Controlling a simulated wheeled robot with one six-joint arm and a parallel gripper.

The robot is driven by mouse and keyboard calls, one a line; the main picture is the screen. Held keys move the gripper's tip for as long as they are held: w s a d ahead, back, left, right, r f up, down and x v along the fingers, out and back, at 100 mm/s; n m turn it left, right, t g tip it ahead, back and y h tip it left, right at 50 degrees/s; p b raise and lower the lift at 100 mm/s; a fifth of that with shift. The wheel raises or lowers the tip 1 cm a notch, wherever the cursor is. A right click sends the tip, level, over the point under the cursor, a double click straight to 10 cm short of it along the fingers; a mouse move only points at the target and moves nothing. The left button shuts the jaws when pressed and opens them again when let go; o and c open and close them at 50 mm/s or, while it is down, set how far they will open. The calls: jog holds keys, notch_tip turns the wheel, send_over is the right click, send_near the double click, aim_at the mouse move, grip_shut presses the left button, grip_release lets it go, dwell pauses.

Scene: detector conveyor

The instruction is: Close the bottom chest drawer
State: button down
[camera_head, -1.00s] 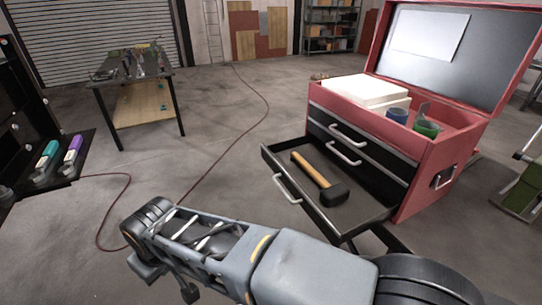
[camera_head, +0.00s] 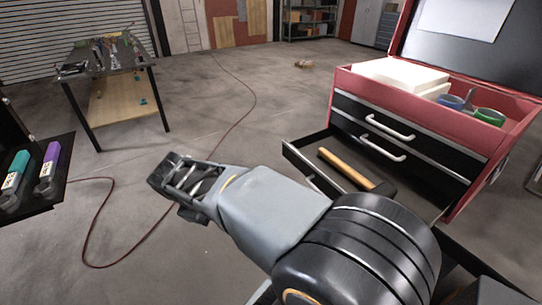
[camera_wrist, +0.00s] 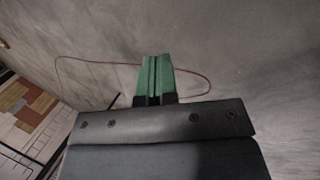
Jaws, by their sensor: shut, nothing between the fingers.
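The red tool chest (camera_head: 469,190) stands at the right in the head view with its lid up. Its bottom drawer (camera_head: 296,157) is pulled out toward the left, and a hammer (camera_head: 346,169) with a wooden handle lies in it. My arm hides the front part of this drawer and most of its handle. The two drawers above it look shut. In the wrist view my gripper (camera_wrist: 155,80) has its green fingers together with nothing between them, over bare floor. The chest does not show in the wrist view. The fingertips do not show clearly in the head view.
A workbench (camera_head: 100,68) with tools stands at the back left. A dark shelf (camera_head: 62,158) with a teal and a purple item is at the left edge. A red cable (camera_head: 84,243) lies on the floor.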

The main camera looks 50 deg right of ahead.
jog(key=w+d+f+n+g+h+b, duration=0.25)
jog(key=w+d+n+h+b, duration=0.3)
jog(key=d, duration=0.45)
jog(key=w+d+f+n+g+h+b, duration=0.1)
jog(key=w+d+n+g+h+b, duration=0.35)
jog(key=d+h, duration=0.4)
jog(key=s+d+y, duration=0.1)
jog(key=s+d, duration=0.3)
jog(key=d, duration=1)
jog(key=shift+d+t, duration=0.15)
jog(key=shift+t, duration=0.15)
jog(key=shift+d, duration=0.1)
